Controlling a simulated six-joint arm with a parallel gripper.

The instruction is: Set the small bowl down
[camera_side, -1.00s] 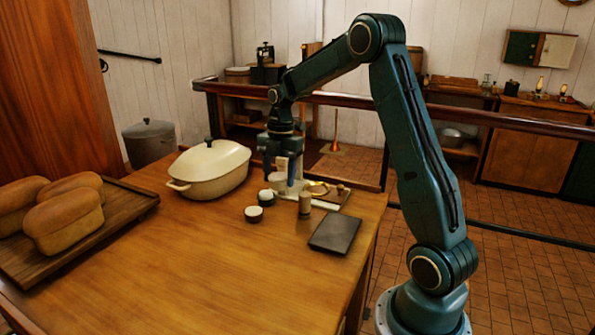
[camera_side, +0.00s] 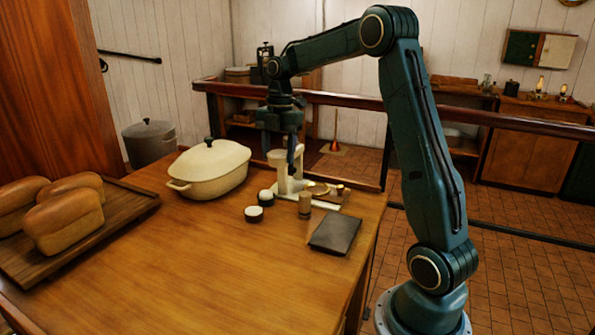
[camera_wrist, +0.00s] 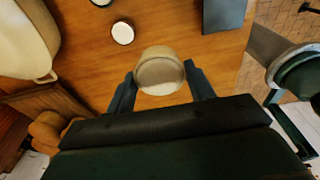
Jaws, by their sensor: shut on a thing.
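My gripper (camera_side: 281,146) is above the far part of the wooden table, pointing down. It is shut on a small cream bowl (camera_side: 277,158), which it holds up off the table, beside a pale upright stand. In the wrist view the small bowl (camera_wrist: 160,70) is between the two fingers of my gripper (camera_wrist: 161,88), one on each side. Its rim faces the camera and looks close to level. The fingers partly hide the bowl in the side view.
A cream lidded casserole (camera_side: 209,172) stands left of my gripper. Two small dark-and-white cups (camera_side: 254,214), a wooden cylinder (camera_side: 305,207), brass pieces (camera_side: 317,188) and a dark slab (camera_side: 335,234) are nearby. Loaves (camera_side: 64,219) lie on a tray (camera_side: 142,203). The front table is clear.

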